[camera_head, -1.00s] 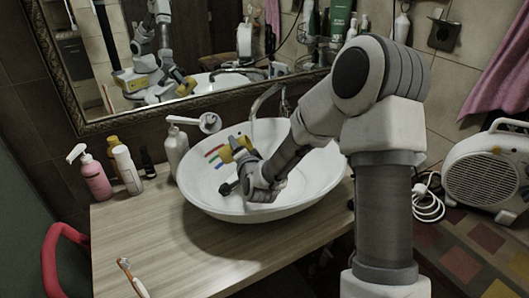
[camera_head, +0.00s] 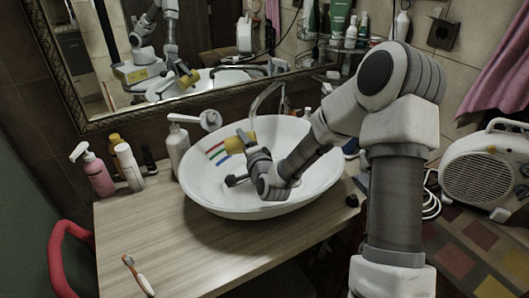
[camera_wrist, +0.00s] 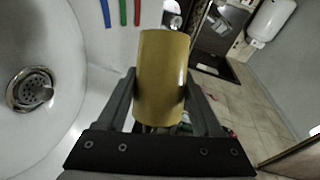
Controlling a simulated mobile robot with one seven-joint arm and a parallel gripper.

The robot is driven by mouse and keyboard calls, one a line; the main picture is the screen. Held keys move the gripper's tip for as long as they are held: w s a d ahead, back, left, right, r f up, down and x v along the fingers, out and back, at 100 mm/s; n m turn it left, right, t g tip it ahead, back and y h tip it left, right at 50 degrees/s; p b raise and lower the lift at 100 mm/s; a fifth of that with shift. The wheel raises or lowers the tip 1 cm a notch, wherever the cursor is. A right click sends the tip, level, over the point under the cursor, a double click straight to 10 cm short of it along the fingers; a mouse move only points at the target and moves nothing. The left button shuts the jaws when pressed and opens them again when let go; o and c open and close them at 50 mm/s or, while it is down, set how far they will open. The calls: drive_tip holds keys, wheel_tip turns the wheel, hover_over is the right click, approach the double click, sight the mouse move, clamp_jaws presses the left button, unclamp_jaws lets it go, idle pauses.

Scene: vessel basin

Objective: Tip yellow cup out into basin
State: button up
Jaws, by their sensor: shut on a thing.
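The yellow cup (camera_head: 240,141) is held over the white basin (camera_head: 215,203), near its back left inner wall. In the wrist view the yellow cup (camera_wrist: 162,75) stands between the two fingers of my gripper (camera_wrist: 163,100), which is shut on it. In the head view my gripper (camera_head: 250,150) is small and partly merges with the cup. The cup appears tilted over, but its mouth and anything inside it cannot be made out. The basin's drain (camera_wrist: 30,90) shows at the left of the wrist view.
Red, green and blue strips (camera_head: 215,151) lie on the basin's inner wall. A soap dispenser (camera_head: 177,150) stands left of the basin, with a pink bottle (camera_head: 98,175) farther left. A toothbrush (camera_head: 137,275) lies on the otherwise clear front counter (camera_head: 190,250). A faucet (camera_head: 262,97) rises behind.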

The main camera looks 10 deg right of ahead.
sight(253, 138)
drive_tip(key=shift+d, duration=0.2)
drive_tip(key=shift+r+m, duration=0.1)
drive_tip(key=shift+m, duration=0.2)
drive_tip(key=shift+d+r+m+b, duration=0.1)
drive_tip(key=shift+m+b, duration=0.2)
drive_tip(key=shift+b, duration=0.1)
drive_tip(key=shift+r, duration=0.15)
drive_tip(key=shift+d+r+m+t+b, duration=0.1)
drive_tip(key=shift+d+m+t+b, duration=0.1)
drive_tip(key=shift+m+t+b, duration=0.3)
drive_tip(key=shift+d+m, duration=0.1)
drive_tip(key=shift+m, duration=0.3)
drive_tip(key=shift+s+d+r+m+t+y+b, duration=0.1)
drive_tip(key=shift+d+r+m+t+y+b, duration=0.15)
drive_tip(key=shift+m, duration=0.35)
drive_tip(key=shift+w+d+r+m+t+y+b, duration=0.1)
drive_tip(key=shift+d+m+b, duration=0.1)
drive_tip(key=shift+m+b, duration=0.3)
drive_tip(key=shift+s+d+r+m+t+y+b, duration=0.1)
drive_tip(key=shift+d+r+m+t+y+b, duration=0.1)
drive_tip(key=shift+m, duration=0.5)
drive_tip(key=shift+d+r+m+p, duration=0.2)
drive_tip(key=shift+r+m+p, duration=0.1)
drive_tip(key=shift+r+m, duration=0.45)
drive_tip(key=shift+r+t, duration=0.2)
drive_tip(key=shift+t, duration=0.05)
